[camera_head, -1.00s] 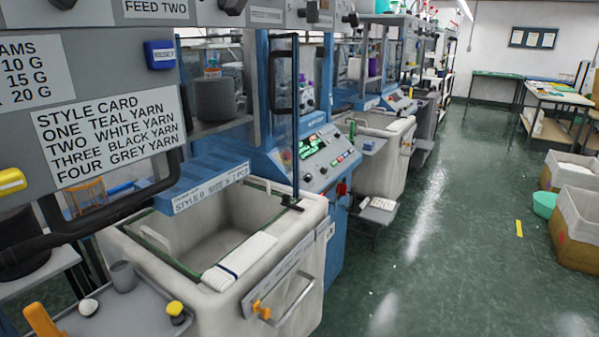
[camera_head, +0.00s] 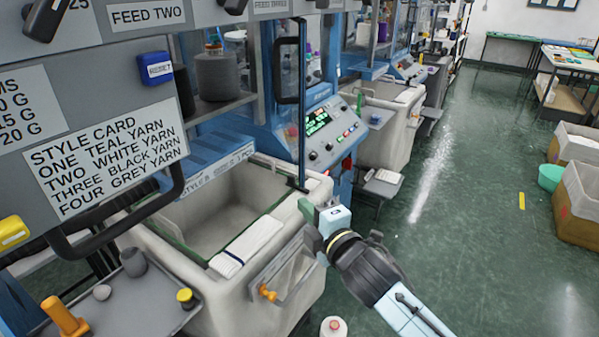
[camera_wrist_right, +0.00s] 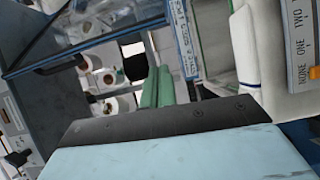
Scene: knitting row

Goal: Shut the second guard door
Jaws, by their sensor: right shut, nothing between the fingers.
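A guard door (camera_head: 290,125), a clear pane in a dark frame with a black handle (camera_head: 280,72), stands swung out from the blue knitting machine in the head view. It shows nearly edge-on, open, above the bin's far right corner. My right gripper (camera_head: 306,222) is in front of the door's lower end and to its right, over the bin's right rim, apart from the handle. Its green fingers (camera_wrist_right: 157,88) are together and empty in the right wrist view. Whether the gripper touches the bin rim is unclear. My left gripper is out of view.
The off-white bin (camera_head: 170,258) with a folded white cloth (camera_head: 247,245) stands below the door. The control panel (camera_head: 325,135) is behind it. A grey panel with a style card (camera_head: 105,160) fills the left. The green floor (camera_head: 455,210) at right is mostly clear.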

